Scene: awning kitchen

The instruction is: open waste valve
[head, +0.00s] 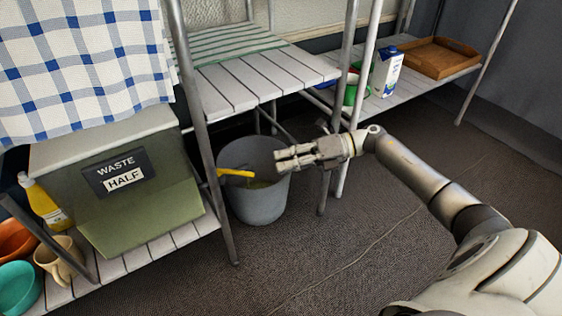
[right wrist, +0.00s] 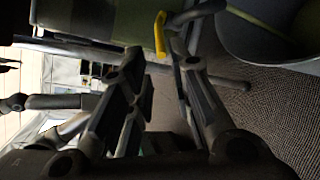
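The waste tank (head: 115,180) is a green box labelled "WASTE" and "HALF" on the slatted shelf at left in the head view. A yellow valve handle (head: 236,173) sticks out to the right of the tank, above the bucket's opening. It also shows at top centre in the right wrist view (right wrist: 160,34). My right gripper (head: 280,160) points left over the bucket, a short way right of the handle. Its fingers (right wrist: 162,62) are apart with nothing between them, and the handle lies beyond their tips. My left gripper is out of view.
A grey bucket (head: 258,204) stands on the floor below the handle. Metal shelf posts (head: 345,100) rise close to my right wrist. A slatted shelf (head: 250,82) lies above the bucket. A yellow bottle (head: 44,203) and cups stand at far left. Floor at right is open.

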